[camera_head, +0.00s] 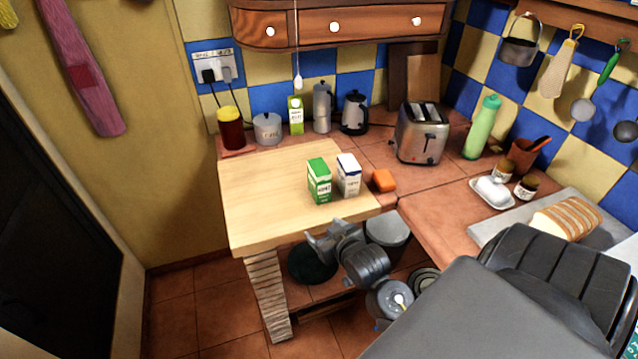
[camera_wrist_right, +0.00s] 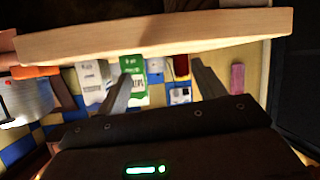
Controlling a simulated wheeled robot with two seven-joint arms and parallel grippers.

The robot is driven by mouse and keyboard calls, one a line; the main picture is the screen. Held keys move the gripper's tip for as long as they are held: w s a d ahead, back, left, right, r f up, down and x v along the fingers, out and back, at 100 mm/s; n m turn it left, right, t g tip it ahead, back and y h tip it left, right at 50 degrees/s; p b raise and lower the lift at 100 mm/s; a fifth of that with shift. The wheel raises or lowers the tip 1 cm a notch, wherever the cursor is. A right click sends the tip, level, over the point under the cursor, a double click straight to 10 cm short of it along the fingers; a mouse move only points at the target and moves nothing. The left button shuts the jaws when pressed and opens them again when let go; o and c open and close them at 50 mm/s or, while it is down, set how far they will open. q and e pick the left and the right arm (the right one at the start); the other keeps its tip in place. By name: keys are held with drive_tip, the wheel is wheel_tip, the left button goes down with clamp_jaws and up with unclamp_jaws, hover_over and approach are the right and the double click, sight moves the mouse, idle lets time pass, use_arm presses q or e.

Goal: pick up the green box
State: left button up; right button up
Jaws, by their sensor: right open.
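The green box (camera_head: 319,182), a small green and white carton, stands upright on the pale wooden worktop (camera_head: 265,190). It also shows in the right wrist view (camera_wrist_right: 133,80), beside the left finger, which overlaps its edge. A white and dark blue box (camera_head: 349,177) stands close on its right in the head view; it also shows in the wrist view (camera_wrist_right: 91,80). My right gripper (camera_head: 320,236) is open and empty, just in front of the worktop's front edge and near its level. Its two fingers show spread in the wrist view (camera_wrist_right: 162,70). My left gripper is not in view.
An orange block (camera_head: 383,181) lies right of the boxes. Another green and white carton (camera_head: 296,116) stands at the back among a jar, pots and a kettle (camera_head: 354,113). A toaster (camera_head: 422,134) stands back right. The worktop's left part is clear.

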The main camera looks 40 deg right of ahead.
sight(324, 176)
drive_tip(key=w+d+r+m+t+h, duration=0.1)
drive_tip(key=w+d+r, duration=0.1)
drive_tip(key=w, duration=0.1)
drive_tip(key=w+d+r+t+h+p, duration=0.1)
drive_tip(key=w+d+r, duration=0.1)
drive_tip(key=w+d, duration=0.1)
drive_tip(key=w+d+r+m+t+h, duration=0.1)
drive_tip(key=w+d+r+t, duration=0.1)
drive_tip(key=w+d, duration=0.1)
drive_tip(key=shift+w+d+r+m, duration=0.25)
drive_tip(key=shift+w+r+m, duration=0.1)
drive_tip(key=shift+w, duration=0.15)
drive_tip(key=p+x, duration=0.2)
drive_tip(key=x, duration=0.3)
drive_tip(key=shift+d, duration=0.1)
drive_tip(key=shift+c, duration=0.4)
drive_tip(key=c, duration=1.2)
